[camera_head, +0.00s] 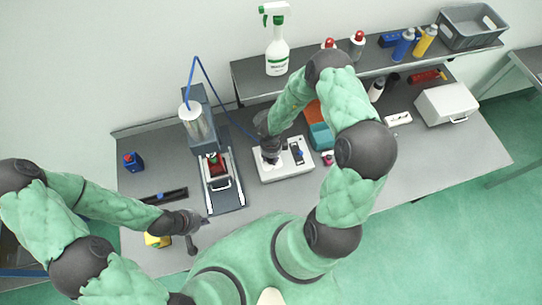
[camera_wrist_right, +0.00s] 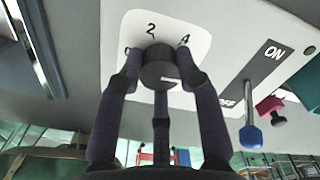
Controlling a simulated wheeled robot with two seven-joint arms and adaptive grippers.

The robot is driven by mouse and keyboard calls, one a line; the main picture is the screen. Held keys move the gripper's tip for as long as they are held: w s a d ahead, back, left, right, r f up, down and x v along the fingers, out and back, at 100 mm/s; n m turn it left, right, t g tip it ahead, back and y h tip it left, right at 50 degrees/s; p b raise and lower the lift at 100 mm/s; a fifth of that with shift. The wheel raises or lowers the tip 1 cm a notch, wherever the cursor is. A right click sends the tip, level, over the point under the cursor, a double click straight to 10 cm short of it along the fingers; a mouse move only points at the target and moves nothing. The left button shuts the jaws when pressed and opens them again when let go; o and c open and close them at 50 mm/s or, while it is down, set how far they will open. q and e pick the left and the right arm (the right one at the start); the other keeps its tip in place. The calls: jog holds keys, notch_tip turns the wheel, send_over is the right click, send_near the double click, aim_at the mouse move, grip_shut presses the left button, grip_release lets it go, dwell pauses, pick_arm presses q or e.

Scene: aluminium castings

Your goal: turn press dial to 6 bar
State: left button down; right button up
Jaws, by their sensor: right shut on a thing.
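The press dial (camera_wrist_right: 160,66) is a round black knob on a pale plate marked 0, 2 and 4. A short white mark shows on its face, towards the lower right in the right wrist view; no 6 is visible there. My right gripper (camera_wrist_right: 160,78) is shut on the dial, with dark fingers around its sides. In the head view my right gripper (camera_head: 270,153) is over the left part of the white control box (camera_head: 290,173), hiding the dial. My left gripper (camera_head: 199,232) is at the front left of the bench, fingers apart and empty.
The press (camera_head: 200,125) stands left of the control box. A blue-tipped lever (camera_wrist_right: 250,136), a pink knob (camera_wrist_right: 270,106) and an ON label (camera_wrist_right: 275,52) are near my right fingers. A yellow item (camera_head: 157,241) lies by my left gripper.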

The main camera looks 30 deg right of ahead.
jog(key=shift+m, duration=0.4)
jog(key=o, duration=1.1)
jog(key=shift+o, duration=0.2)
notch_tip(320, 180, up, 12)
